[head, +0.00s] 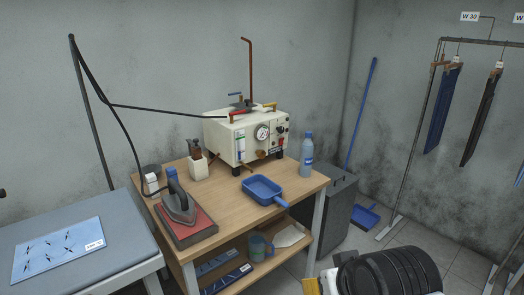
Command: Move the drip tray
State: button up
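The drip tray is most likely the shallow blue tray (262,188) with a short blue handle. It sits on the wooden tabletop (232,200), in front of a cream machine (245,135) with a round gauge. Its handle points to the right and toward the table's front edge. The tray looks empty. A dark ribbed part, which looks like my own arm, shows at the bottom right. No gripper fingers can be made out, and nothing touches the tray.
A blue bottle (307,155) stands right of the tray. An iron (178,205) rests on a red pad to the left, and a white dispenser (197,165) stands behind it. A lower shelf holds a jug (260,246). A dark cabinet (328,205) stands right of the table.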

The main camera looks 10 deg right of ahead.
aim_at(264, 191)
jog(key=i+l+z, duration=0.2)
jog(key=i+z, duration=0.15)
jog(key=i, duration=0.15)
jog(key=i+l+z, duration=0.1)
jog(key=i+z, duration=0.25)
jog(key=i, duration=0.15)
